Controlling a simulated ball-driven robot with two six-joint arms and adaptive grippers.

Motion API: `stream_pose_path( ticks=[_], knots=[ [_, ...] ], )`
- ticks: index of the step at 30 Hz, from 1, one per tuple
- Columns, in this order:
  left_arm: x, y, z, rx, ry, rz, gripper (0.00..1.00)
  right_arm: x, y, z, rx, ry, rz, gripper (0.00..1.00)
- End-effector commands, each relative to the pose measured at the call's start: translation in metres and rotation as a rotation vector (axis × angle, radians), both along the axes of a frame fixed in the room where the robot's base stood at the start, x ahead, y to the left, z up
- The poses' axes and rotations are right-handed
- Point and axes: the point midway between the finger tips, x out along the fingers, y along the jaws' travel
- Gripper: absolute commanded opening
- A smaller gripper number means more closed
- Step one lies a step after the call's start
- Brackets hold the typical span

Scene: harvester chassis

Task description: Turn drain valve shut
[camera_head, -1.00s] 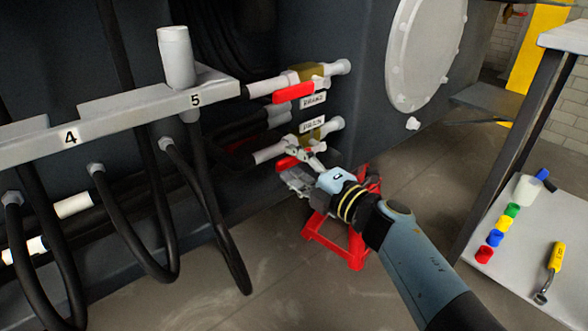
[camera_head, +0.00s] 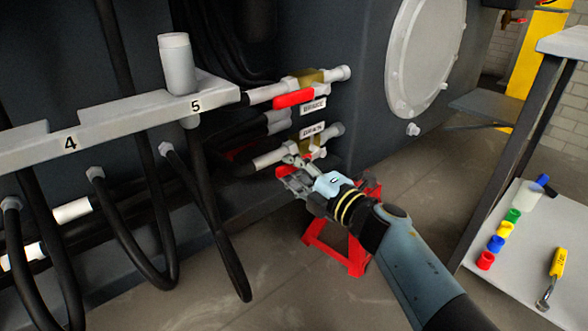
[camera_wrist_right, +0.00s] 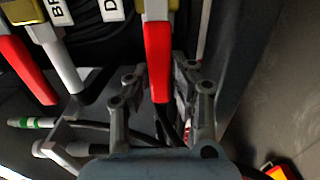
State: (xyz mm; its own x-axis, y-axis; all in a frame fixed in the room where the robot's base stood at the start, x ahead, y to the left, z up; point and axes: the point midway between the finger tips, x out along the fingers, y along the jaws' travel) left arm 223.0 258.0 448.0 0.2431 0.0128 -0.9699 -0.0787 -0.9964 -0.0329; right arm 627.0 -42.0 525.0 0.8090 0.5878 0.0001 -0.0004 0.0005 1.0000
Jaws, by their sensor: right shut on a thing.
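The drain valve (camera_head: 312,146) has a brass body on a pale pipe under a "DRAIN" label (camera_head: 312,130). Its red handle (camera_head: 283,171) is mostly hidden by my right gripper in the head view. My right gripper (camera_head: 293,180) reaches it from below right. In the right wrist view the red handle (camera_wrist_right: 158,60) runs down between the two fingers of the right gripper (camera_wrist_right: 160,85), which is shut on it. The handle's exact angle to the pipe is hard to tell in the head view. My left gripper is not in view.
The brake valve's red handle (camera_head: 294,99) lies along its pipe just above. Black hoses (camera_head: 205,210) hang to the left under a numbered shelf (camera_head: 130,115). A red stand (camera_head: 340,240) is below my right arm. A table (camera_head: 530,250) with coloured caps stands at the right.

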Motion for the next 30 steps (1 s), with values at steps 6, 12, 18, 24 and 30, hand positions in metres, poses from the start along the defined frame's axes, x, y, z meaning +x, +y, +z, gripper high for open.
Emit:
stream_pose_path(
  ticks=[6, 12, 18, 24, 30],
  knots=[
    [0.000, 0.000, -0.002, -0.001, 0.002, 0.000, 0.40, 0.000, 0.000, -0.003, -0.013, -0.007, 0.000, 0.00],
    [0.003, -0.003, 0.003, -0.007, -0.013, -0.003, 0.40, -0.001, 0.000, -0.012, -0.072, -0.049, 0.000, 0.00],
    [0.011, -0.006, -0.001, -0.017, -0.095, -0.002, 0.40, 0.000, -0.002, -0.026, -0.191, -0.132, 0.000, 0.00],
    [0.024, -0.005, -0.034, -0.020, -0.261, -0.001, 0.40, 0.003, -0.007, -0.042, -0.342, -0.242, 0.001, 0.00],
    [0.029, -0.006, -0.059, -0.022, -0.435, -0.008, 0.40, 0.008, -0.013, -0.057, -0.496, -0.353, 0.001, 0.00]
  ],
)
